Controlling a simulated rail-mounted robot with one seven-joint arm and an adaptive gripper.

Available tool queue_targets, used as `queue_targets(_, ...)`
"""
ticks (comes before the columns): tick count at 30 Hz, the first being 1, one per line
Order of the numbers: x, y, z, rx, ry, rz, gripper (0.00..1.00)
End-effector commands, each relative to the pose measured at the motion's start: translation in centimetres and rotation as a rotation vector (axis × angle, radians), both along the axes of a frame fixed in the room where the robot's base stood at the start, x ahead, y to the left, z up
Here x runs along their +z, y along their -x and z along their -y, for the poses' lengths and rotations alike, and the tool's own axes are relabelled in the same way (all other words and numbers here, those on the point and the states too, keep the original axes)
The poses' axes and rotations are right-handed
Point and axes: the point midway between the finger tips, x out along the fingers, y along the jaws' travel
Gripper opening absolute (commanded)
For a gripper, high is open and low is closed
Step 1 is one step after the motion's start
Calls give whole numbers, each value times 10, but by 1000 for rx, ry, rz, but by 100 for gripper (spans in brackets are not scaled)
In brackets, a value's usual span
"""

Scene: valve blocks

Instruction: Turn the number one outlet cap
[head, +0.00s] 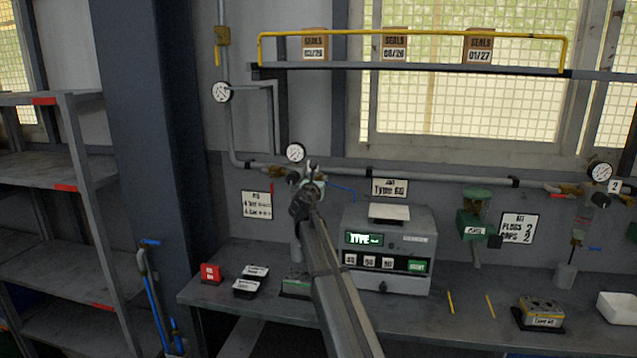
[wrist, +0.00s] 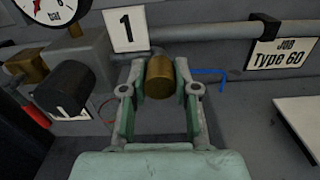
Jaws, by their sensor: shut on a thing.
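The brass outlet cap (wrist: 159,77) is in the middle of the wrist view, just below the white number 1 sign (wrist: 124,29) and the grey pipe (wrist: 215,31). My gripper (wrist: 160,82) has one finger on each side of the cap and is shut on it. In the head view my gripper (head: 309,177) is at the wall pipe, right of and below a round gauge (head: 295,152). It hides the cap there.
A black knob (wrist: 66,90) and brass fittings (wrist: 26,66) sit left of the cap. A blue lever (wrist: 208,72) is close on its right. A grey tester (head: 391,250) stands on the bench (head: 460,325) beside my arm, with small blocks and a green dispenser (head: 474,222) nearby.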

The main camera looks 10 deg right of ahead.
Motion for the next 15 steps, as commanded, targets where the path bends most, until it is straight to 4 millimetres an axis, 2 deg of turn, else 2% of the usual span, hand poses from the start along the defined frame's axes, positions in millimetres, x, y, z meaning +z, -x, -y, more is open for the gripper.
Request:
queue_targets(8,-2,-1,0,0,-131,51,0)
queue_targets(15,-3,-1,-1,1,-328,125,0)
